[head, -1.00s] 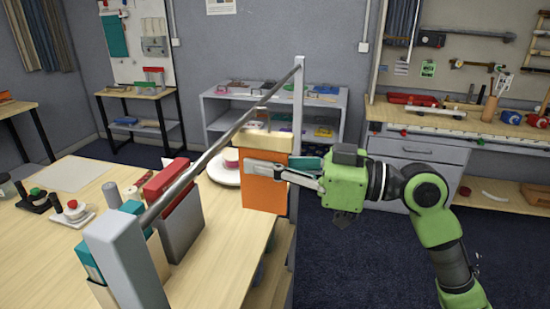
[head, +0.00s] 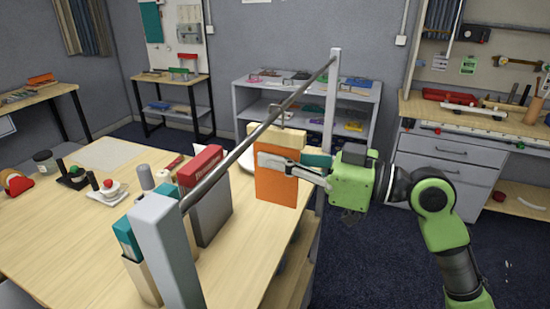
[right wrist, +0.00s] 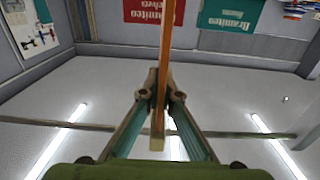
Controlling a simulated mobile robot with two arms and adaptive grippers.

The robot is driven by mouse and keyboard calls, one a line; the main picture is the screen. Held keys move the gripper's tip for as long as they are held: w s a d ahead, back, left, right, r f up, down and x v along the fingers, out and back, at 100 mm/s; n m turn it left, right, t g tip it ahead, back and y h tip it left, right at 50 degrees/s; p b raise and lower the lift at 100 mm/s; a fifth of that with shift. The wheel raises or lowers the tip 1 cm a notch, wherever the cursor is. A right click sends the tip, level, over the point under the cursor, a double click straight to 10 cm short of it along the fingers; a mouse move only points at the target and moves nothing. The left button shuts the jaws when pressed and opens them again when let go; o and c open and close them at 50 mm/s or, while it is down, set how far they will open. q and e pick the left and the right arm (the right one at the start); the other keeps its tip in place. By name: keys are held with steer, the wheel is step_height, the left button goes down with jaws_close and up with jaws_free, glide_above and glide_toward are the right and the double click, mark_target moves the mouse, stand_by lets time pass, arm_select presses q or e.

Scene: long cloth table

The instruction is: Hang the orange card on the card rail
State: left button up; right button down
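The orange card (head: 275,187) with a pale wooden top strip (head: 277,138) hangs upright from my right gripper (head: 268,161). The gripper is shut on its upper part, one finger across the front. A small dark hook (head: 281,108) rises from the card's top and overlaps the grey card rail (head: 240,148) in the picture; I cannot tell whether it rests on it. In the right wrist view the card (right wrist: 166,50) is seen edge-on, between the fingers (right wrist: 160,88). My left gripper is not in view.
The rail's near post (head: 165,240) and far post (head: 332,110) stand at the table (head: 90,225). Red, grey and teal upright items (head: 205,180) stand left of the card under the rail. Open floor lies right of the table.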

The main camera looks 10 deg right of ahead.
steer(key=c, duration=2.2)
jaws_free()
